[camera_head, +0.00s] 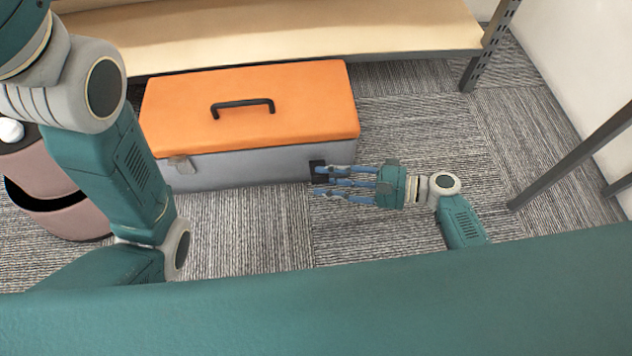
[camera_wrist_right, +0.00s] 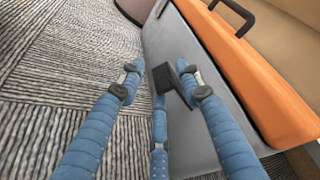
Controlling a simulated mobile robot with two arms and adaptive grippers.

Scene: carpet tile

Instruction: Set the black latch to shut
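A toolbox with a closed orange lid (camera_head: 250,100) and a grey body (camera_head: 250,166) stands on the carpet. The black latch (camera_head: 317,172) is at the right end of its front face, partly hidden by my fingers. In the right wrist view the black latch (camera_wrist_right: 163,78) sticks out from the grey wall, tilted, between my blue fingers. My right gripper (camera_head: 322,180) is at the latch with its fingers spread; a gap shows between the left finger and the latch. I cannot tell whether another finger touches it. My left gripper is out of view; only my left arm shows.
A light grey latch (camera_head: 181,165) is at the front left of the box. A black handle (camera_head: 242,107) tops the lid. A wooden shelf (camera_head: 280,30) runs behind, and a pinkish bin (camera_head: 50,195) stands at left. Carpet (camera_head: 260,232) in front is clear.

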